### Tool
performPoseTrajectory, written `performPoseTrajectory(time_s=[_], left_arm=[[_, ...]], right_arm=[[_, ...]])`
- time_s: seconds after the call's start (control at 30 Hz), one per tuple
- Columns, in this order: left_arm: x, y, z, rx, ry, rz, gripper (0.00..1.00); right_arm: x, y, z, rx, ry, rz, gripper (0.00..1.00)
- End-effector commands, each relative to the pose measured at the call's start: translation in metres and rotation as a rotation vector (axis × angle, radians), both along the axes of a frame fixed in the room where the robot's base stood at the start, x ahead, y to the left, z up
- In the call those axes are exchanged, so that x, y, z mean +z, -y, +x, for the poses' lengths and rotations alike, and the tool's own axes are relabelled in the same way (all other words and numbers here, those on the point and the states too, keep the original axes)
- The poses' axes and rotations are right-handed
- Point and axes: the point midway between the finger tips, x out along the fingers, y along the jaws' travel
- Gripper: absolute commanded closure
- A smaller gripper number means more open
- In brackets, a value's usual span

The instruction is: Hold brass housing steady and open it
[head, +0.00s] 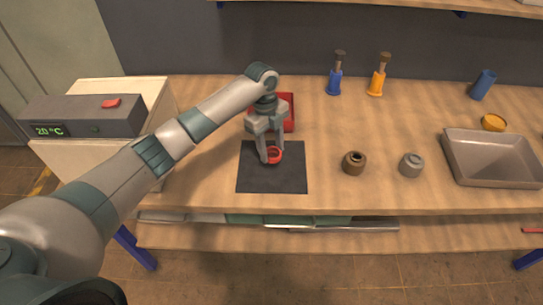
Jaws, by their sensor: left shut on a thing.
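My left gripper (270,156) points down over the black mat (290,181) on the bench. Its fingers are shut on a small red ring-shaped part (274,154) at the mat's surface; the fingers hide some of it. A round brown, brass-like housing (353,164) with a dark opening on top stands upright on the bench, right of the mat and apart from my gripper. A similar grey housing (411,165) stands farther right. My right gripper is out of view.
A red bin (289,113) stands behind my left gripper. A grey metal tray (490,160), a yellow bowl (493,122) and a blue cylinder (482,85) are at right. Blue (335,82) and orange (377,82) bottles stand at the back. A device reading 20 °C (85,116) is at left.

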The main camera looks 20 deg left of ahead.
Motion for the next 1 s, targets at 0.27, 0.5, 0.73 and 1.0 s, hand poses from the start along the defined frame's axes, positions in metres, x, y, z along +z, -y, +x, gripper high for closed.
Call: performPoseTrajectory(time_s=[0.27, 0.5, 0.73, 1.0], left_arm=[[-0.028, 0.001, -0.001, 0.001, -0.005, 0.000, 0.83], [-0.039, 0.000, 0.000, 0.000, 0.000, 0.001, 0.83], [-0.041, 0.000, -0.001, 0.000, -0.001, 0.000, 0.83], [-0.042, 0.000, -0.001, 0.000, -0.001, 0.000, 0.37]], right_arm=[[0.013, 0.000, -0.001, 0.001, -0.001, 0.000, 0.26], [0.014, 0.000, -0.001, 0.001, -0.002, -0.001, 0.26], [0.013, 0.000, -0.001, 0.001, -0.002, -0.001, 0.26], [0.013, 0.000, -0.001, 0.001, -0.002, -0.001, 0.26]])
